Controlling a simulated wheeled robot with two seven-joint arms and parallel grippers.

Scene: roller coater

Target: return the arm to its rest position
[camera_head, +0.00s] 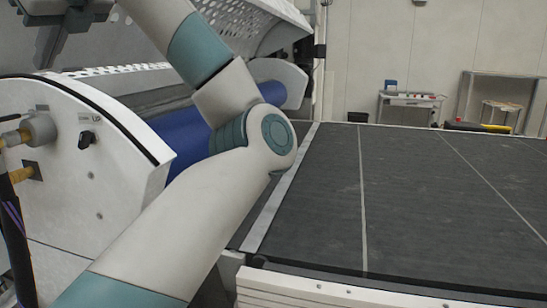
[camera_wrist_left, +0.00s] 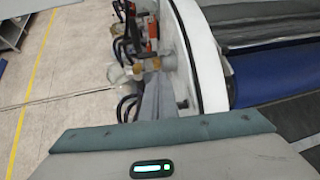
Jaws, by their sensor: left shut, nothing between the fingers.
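My left arm (camera_head: 205,205) rises from the bottom left of the head view, bends at a grey and teal joint near the middle, and goes up out of the top edge. My left gripper (camera_head: 45,45) is a dark shape at the top left, partly cut off by the frame edge. It is shut and empty, above the white side housing of the roller coater (camera_head: 75,185). My right gripper is in neither view.
A blue roller (camera_head: 185,140) lies behind my arm, also in the left wrist view (camera_wrist_left: 270,75). A perforated guard (camera_head: 250,25) is above it. A wide dark conveyor bed (camera_head: 430,200) is clear at right. Hoses and fittings (camera_wrist_left: 140,50) stick out from the housing.

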